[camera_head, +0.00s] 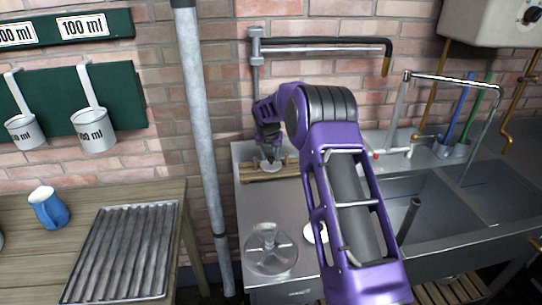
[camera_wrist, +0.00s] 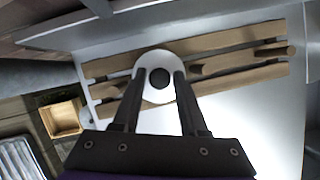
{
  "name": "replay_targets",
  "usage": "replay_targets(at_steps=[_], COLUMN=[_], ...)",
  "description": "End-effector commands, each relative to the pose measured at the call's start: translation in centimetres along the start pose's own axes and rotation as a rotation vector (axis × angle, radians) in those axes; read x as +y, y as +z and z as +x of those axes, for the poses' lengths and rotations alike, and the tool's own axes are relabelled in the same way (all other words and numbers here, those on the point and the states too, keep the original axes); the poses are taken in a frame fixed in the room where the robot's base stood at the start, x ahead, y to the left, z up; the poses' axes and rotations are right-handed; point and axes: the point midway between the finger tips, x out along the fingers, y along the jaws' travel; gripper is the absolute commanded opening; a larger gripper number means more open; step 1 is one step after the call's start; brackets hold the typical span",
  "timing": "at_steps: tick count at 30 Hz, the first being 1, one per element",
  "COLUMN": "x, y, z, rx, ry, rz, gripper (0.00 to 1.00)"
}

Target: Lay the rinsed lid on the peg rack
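The lid (camera_wrist: 155,57) is a round white disc with a dark knob (camera_wrist: 160,78) in the wrist view. It lies over the wooden slats of the peg rack (camera_wrist: 240,73); whether it rests on them fully I cannot tell. My gripper (camera_wrist: 159,74) is open, its two dark fingers on either side of the knob with a small gap showing. In the head view the lid (camera_head: 271,165) is a small pale shape below my gripper (camera_head: 268,146), over the peg rack (camera_head: 254,174) at the back of the steel counter. My gripper hides part of it.
A clear round disc with a handle (camera_head: 271,262) lies on the counter's front, with a white object (camera_head: 314,233) beside it, partly behind my arm. Sinks (camera_head: 425,205) are at the right. A grey pipe (camera_head: 205,130) stands left of the counter. A wooden table (camera_head: 25,240) holds a ridged tray (camera_head: 125,250) and blue jug (camera_head: 48,208).

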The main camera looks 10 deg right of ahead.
Motion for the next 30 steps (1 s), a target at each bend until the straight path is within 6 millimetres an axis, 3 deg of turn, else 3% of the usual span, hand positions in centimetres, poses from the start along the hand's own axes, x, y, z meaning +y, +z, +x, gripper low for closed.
replay_targets(at_steps=[3, 14, 30], x=[0.0, 0.0, 0.0], y=[0.0, 0.2, 0.2], z=[0.0, -0.7, -10.8], rx=[0.000, 0.000, -0.002], ry=[0.000, 0.000, 0.001], rz=[0.000, 0.001, 0.001], gripper=[0.62, 0.62, 0.62])
